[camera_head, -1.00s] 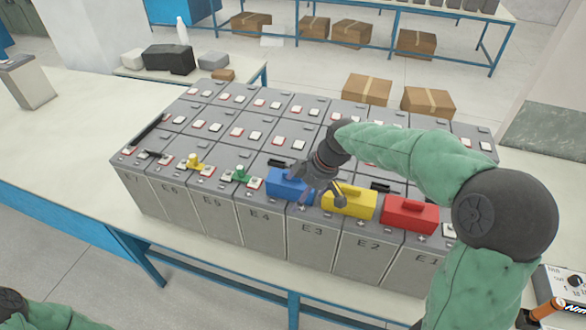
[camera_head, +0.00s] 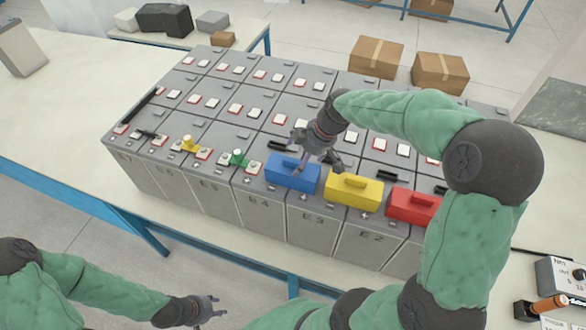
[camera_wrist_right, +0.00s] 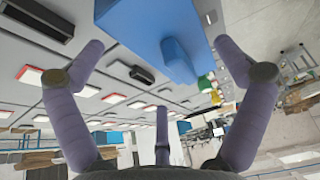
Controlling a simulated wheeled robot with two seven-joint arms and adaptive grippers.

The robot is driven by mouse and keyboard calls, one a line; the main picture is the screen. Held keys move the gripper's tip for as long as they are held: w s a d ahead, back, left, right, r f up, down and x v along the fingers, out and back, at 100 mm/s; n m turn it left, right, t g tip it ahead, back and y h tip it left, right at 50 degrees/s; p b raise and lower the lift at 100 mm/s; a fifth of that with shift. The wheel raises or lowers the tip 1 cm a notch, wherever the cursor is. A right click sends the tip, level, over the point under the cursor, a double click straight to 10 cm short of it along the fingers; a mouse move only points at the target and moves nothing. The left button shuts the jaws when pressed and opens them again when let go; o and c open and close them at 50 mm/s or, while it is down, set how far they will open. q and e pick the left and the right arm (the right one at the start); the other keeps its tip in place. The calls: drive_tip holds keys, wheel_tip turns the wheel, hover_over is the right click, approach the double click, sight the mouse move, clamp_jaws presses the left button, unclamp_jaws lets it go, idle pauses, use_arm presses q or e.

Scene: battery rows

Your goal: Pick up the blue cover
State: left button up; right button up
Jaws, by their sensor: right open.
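My right gripper (camera_head: 316,158) is open just above and behind the cover's right side. In the right wrist view the blue cover (camera_wrist_right: 165,35) lies ahead of and between the spread fingers of the right gripper (camera_wrist_right: 160,65), apart from them as far as I can tell. My left gripper (camera_head: 212,310) hangs low at the bottom of the head view, away from the batteries; its fingers look spread and empty.
A yellow cover (camera_head: 353,191) and a red cover (camera_head: 412,206) stand to the right of the blue one. Green (camera_head: 238,158) and yellow (camera_head: 190,144) clamps sit to its left. A black bar (camera_head: 142,104) lies at the left end. A device with an orange-handled tool (camera_head: 550,305) is at lower right.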

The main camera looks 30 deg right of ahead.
sight(293, 170)
drive_tip(key=x, duration=0.2)
drive_tip(key=p+x, duration=0.1)
drive_tip(key=x, duration=0.1)
drive_tip(key=shift+a, duration=0.3)
drive_tip(key=shift+w+f, duration=0.2)
drive_tip(key=shift+f, duration=0.25)
drive_tip(key=shift+s, duration=0.1)
drive_tip(key=shift+a, duration=0.1)
drive_tip(key=c, duration=0.9)
